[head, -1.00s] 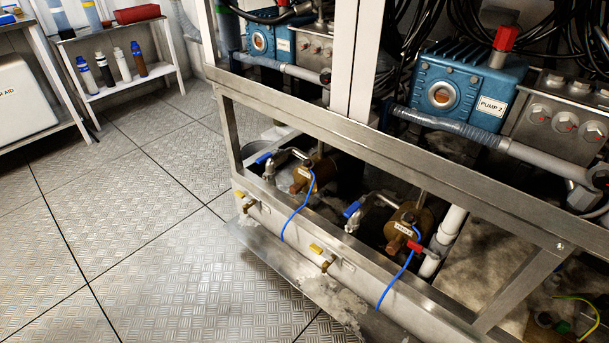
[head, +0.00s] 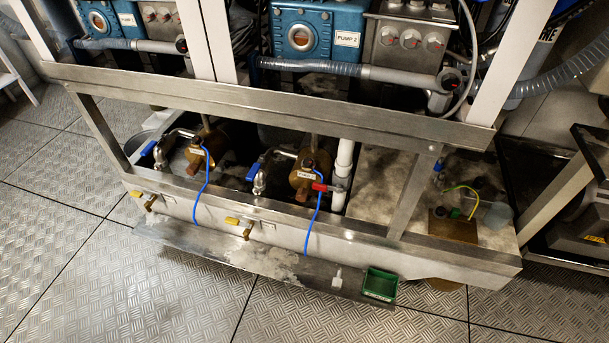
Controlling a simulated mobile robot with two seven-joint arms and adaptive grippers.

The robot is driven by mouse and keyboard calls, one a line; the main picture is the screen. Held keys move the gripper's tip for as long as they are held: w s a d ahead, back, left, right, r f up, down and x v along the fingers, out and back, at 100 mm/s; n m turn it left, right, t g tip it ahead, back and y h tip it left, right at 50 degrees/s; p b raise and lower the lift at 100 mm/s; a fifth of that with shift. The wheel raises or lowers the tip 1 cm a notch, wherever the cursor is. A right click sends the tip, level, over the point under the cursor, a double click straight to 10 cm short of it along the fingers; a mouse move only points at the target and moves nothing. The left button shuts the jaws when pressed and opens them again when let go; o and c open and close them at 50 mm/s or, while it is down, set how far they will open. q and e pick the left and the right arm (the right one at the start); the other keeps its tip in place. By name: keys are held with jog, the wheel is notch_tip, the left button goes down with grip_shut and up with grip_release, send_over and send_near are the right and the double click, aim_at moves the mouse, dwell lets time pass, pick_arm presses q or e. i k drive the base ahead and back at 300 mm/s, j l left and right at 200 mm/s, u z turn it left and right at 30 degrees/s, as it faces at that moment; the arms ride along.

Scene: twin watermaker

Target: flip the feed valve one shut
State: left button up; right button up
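Two blue-handled valves sit in the open bay under the frame rail. The left blue handle (head: 149,147) and the right blue handle (head: 253,172) both stand tilted beside metal pipe fittings. Yellow-handled brass valves are on the front of the lower beam, one at left (head: 137,194) and one at right (head: 233,221). A red handle (head: 320,187) sits by a white pipe (head: 344,160). I cannot read a tag that marks feed valve one. Neither of my grippers is in view.
A steel rail (head: 250,105) crosses above the bay. Blue hoses hang over the front beam (head: 330,243). A low ledge (head: 210,253) holds a green bin (head: 380,284). PUMP 2 (head: 303,28) is above. The tread-plate floor (head: 80,280) in front is clear.

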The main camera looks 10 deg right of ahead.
aim_at(152, 143)
jog(key=i+j+z, duration=0.1)
jog(key=i+j, duration=0.2)
jog(key=i+j+z, duration=0.15)
jog(key=i+j, duration=0.15)
jog(key=j, duration=0.15)
jog(key=i+j+z, duration=0.1)
jog(key=i, duration=0.2)
jog(key=k+j, duration=0.1)
jog(key=j, duration=0.1)
